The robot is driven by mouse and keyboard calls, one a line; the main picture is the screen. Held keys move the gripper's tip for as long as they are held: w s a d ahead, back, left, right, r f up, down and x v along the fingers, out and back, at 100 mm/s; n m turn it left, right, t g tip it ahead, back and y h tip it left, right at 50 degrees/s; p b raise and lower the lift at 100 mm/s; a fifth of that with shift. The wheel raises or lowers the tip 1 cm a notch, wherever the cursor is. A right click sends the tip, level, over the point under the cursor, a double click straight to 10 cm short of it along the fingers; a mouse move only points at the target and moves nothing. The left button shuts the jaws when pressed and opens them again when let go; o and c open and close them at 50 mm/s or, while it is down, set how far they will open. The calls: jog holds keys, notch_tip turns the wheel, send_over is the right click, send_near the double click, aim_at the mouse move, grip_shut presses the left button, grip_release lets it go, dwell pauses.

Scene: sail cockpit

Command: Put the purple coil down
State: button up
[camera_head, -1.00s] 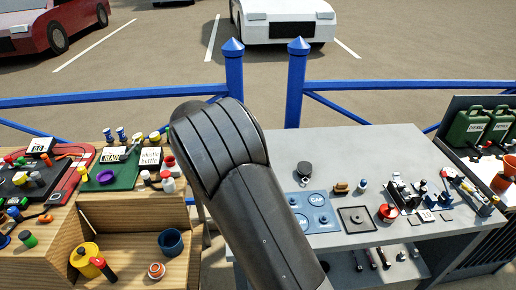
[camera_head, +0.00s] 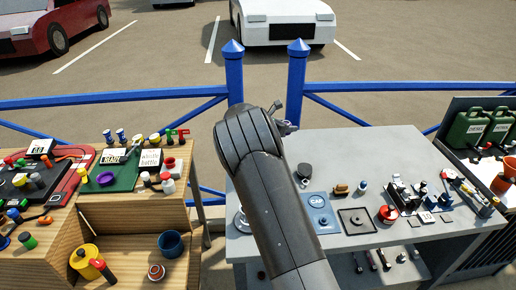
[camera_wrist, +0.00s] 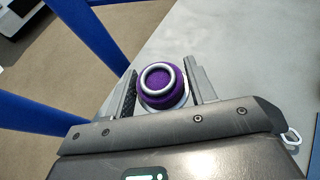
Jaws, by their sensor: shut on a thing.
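The purple coil (camera_wrist: 158,79) sits between the two fingers of my gripper (camera_wrist: 161,90) in the wrist view, with a pale ring on its top. The gripper is shut on it. A grey tabletop (camera_wrist: 235,45) lies behind and below the coil; I cannot tell whether the coil touches it. In the head view my arm hides the coil and most of the gripper near the back left of the grey table (camera_head: 350,150). A separate purple ring (camera_head: 105,178) lies on the green mat of the wooden bench at left.
Blue posts and rails (camera_head: 235,75) run behind the tables. A dark round item (camera_head: 304,171), a blue plate (camera_head: 320,212) and a dark square tray (camera_head: 357,221) stand on the grey table. Its back middle is clear; its right side holds several small items.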

jog(key=w+a+f, duration=0.1)
jog(key=a+f, duration=0.1)
jog(key=a, duration=0.1)
jog(key=w+a+f, duration=0.2)
jog(key=a, duration=0.1)
jog(key=w+a+f, duration=0.2)
jog(key=a+f, duration=0.1)
jog(key=a, duration=0.1)
jog(key=shift+f, duration=1.95)
jog(key=o, duration=1.1)
jog(key=shift+f, duration=0.15)
jog(key=shift+o, duration=0.2)
